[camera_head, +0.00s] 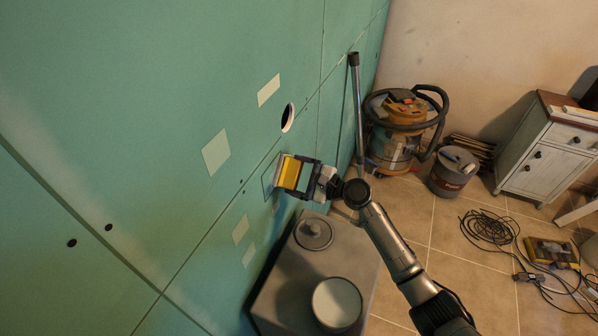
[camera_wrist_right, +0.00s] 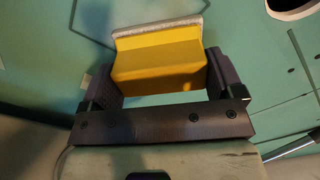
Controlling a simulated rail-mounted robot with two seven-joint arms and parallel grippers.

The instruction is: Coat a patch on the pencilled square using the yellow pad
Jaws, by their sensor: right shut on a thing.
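The yellow pad (camera_head: 289,172) is at the green plasterboard wall (camera_head: 130,100), near the middle of the head view. My right gripper (camera_head: 304,178) is shut on it, one finger on each side. In the right wrist view the yellow pad (camera_wrist_right: 158,65) sits between the fingers of the gripper (camera_wrist_right: 160,85), with its pale face turned toward the board. I cannot tell whether that face touches the board. Faint lines of the pencilled square (camera_head: 268,180) show just left of the pad; the pad and gripper hide the rest. My left gripper is not in view.
Pale patches (camera_head: 216,152) and a round hole (camera_head: 288,117) mark the board. Below my right arm stands a grey box (camera_head: 285,285) bearing a round tub (camera_head: 337,304) and a lidded pot (camera_head: 313,232). A vacuum (camera_head: 395,145) and cabinet (camera_head: 535,165) stand behind; cables (camera_head: 490,228) lie on the floor.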

